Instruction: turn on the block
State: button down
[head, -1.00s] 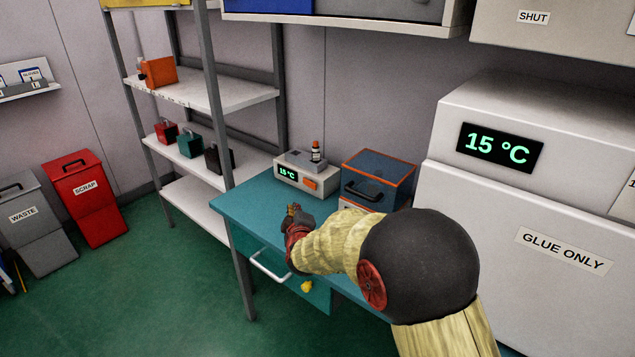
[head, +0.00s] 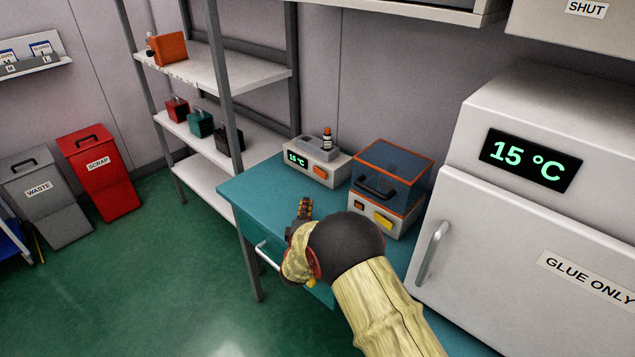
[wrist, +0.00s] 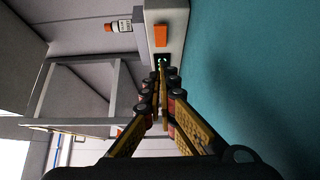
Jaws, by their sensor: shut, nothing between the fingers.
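The block is a small light grey unit (head: 329,173) with a lit 15 °C display (head: 297,159) and an orange switch (head: 320,171) on its front. It stands at the back of the teal bench (head: 262,187). In the wrist view the block (wrist: 178,22) is ahead of the fingertips, with its orange switch (wrist: 160,36) above them in the picture. The display is partly hidden behind the fingertips. My gripper (head: 305,205) is shut and empty, over the bench in front of the block and apart from it. It also shows in the wrist view (wrist: 162,82).
A small bottle (head: 327,139) stands in the block's top. Right of it is a blue-lidded orange-rimmed box (head: 392,172) with a yellow button, close to my arm. A large white cabinet (head: 500,230) bounds the right. Shelving (head: 220,70) stands left.

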jog(key=b, duration=0.3)
send_near(321, 174)
jog(key=w+a, duration=0.1)
jog(key=a, duration=0.1)
jog(key=w+a, duration=0.2)
jog(key=shift+f, duration=0.15)
jog(key=shift+w+d+b, duration=0.55)
jog(key=shift+w+d, duration=0.25)
jog(key=shift+d, duration=0.15)
jog(key=shift+w+d, duration=0.5)
jog(key=shift+w+d+r+p, duration=0.1)
jog(key=shift+w+d+p, duration=0.1)
jog(key=shift+d, duration=0.2)
jog(key=shift+w+d+r+p, duration=0.1)
jog(key=shift+d+p, duration=0.05)
jog(key=shift+d, duration=0.2)
jog(key=shift+a+f, duration=0.1)
jog(key=shift+a, duration=0.05)
jog(key=shift+s, duration=0.1)
